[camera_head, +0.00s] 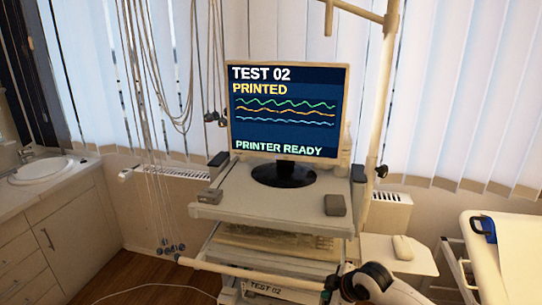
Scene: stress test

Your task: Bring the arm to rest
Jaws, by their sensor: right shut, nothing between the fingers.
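My right arm comes in at the bottom right, and my right gripper (333,284) is small and dark at its end. It is shut with nothing in it. It appears in front of the cart's lower part, beside the "TEST 02" label (266,288); I cannot tell whether it touches the cart. My left gripper is not in view. The monitor (285,112) on the cart reads "TEST 02", "PRINTED" and "PRINTER READY" above and below three wavy traces.
The cart's top shelf (265,205) carries a small grey box (335,205). A pale front bar (260,272) crosses below it. A side shelf with a white mouse (403,247) and a bed (510,255) stand right. Cables (165,70) hang left, near a sink counter (45,195).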

